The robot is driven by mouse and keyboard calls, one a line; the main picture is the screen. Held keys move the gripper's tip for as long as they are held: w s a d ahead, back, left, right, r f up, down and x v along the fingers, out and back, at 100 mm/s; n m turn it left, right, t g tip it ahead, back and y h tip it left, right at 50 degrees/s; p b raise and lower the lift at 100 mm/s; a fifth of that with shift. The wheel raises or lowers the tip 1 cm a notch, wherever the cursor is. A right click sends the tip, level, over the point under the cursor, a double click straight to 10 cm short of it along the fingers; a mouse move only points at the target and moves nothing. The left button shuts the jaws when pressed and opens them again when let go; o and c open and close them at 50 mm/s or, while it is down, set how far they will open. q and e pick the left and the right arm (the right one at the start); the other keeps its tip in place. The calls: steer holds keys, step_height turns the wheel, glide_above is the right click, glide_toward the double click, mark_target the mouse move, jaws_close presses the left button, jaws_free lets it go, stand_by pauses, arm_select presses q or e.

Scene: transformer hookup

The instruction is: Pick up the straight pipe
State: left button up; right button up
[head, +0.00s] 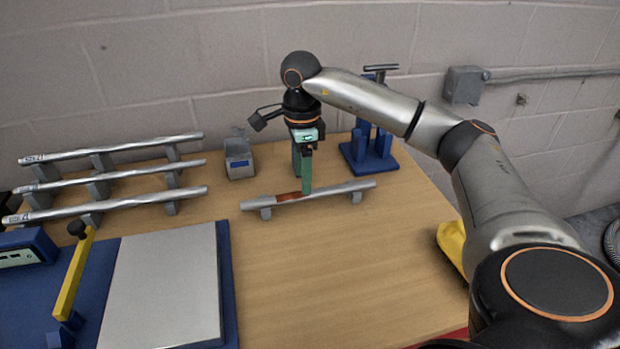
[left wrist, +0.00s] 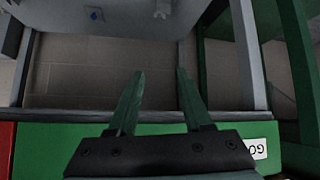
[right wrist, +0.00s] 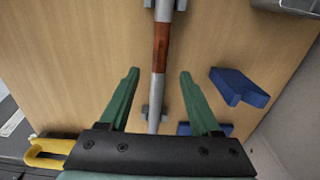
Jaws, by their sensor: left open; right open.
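The straight pipe (head: 335,190) is a grey metal tube with a red-brown band. It lies level on two small grey supports on the wooden table. My right gripper (head: 303,182) points down at the pipe's middle, by the band. Its green fingers are open; one overlaps the pipe in the head view. In the right wrist view the pipe (right wrist: 158,88) runs between the two fingers of the right gripper (right wrist: 159,75), with a gap on each side. My left gripper (left wrist: 156,75) is open and empty, and does not show in the head view.
A rack (head: 98,187) with three long pipes stands at the left. A blue stand (head: 369,155) and a small grey box (head: 239,158) are behind the pipe. A blue-edged grey plate (head: 165,285) lies front left. Table in front of the pipe is clear.

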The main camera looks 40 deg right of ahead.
step_height(320, 180, down, 4)
steer(key=shift+s+f, duration=0.1)
steer(key=shift+c, duration=0.3)
jaws_close()
stand_by(0.5)
